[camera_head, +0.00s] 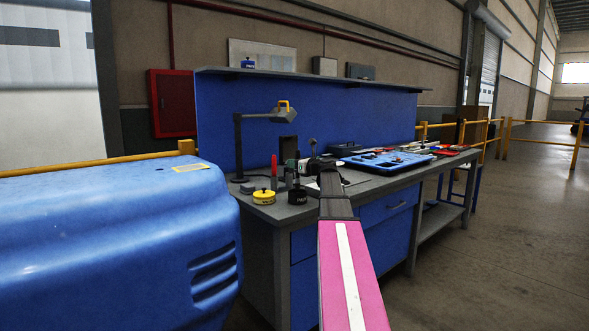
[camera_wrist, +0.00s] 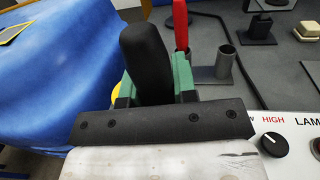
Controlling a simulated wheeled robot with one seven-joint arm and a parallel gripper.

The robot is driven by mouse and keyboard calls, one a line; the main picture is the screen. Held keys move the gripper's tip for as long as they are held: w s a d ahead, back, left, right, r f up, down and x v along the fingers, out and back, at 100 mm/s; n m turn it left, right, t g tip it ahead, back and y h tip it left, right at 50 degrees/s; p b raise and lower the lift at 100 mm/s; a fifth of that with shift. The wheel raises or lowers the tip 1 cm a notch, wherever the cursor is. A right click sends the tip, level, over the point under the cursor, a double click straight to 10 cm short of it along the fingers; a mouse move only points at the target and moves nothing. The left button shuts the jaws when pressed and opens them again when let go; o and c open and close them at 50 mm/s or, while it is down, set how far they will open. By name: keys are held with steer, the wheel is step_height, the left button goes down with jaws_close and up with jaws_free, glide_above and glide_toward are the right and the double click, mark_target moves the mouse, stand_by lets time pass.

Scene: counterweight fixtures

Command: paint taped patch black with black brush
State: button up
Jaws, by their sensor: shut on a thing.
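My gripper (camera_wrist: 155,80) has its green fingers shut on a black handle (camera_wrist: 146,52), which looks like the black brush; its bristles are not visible. In the head view my gripper (camera_head: 304,163) is small, over the front left of the bench. The taped patch (camera_head: 190,168) lies on top of the blue machine housing, left of my gripper. A black pot (camera_head: 297,196) and a yellow pot (camera_head: 263,197) stand at the bench's front left corner.
A red brush (camera_wrist: 180,25) stands in a tube holder beside an empty tube (camera_wrist: 225,62). A desk lamp (camera_head: 268,116) and a blue tool tray (camera_head: 388,161) are on the bench (camera_head: 375,187). A panel with a knob (camera_wrist: 275,145) is at the lower right.

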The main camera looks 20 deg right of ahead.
step_height(320, 180, up, 4)
steer(key=shift+r, duration=0.2)
stand_by(0.4)
stand_by(0.6)
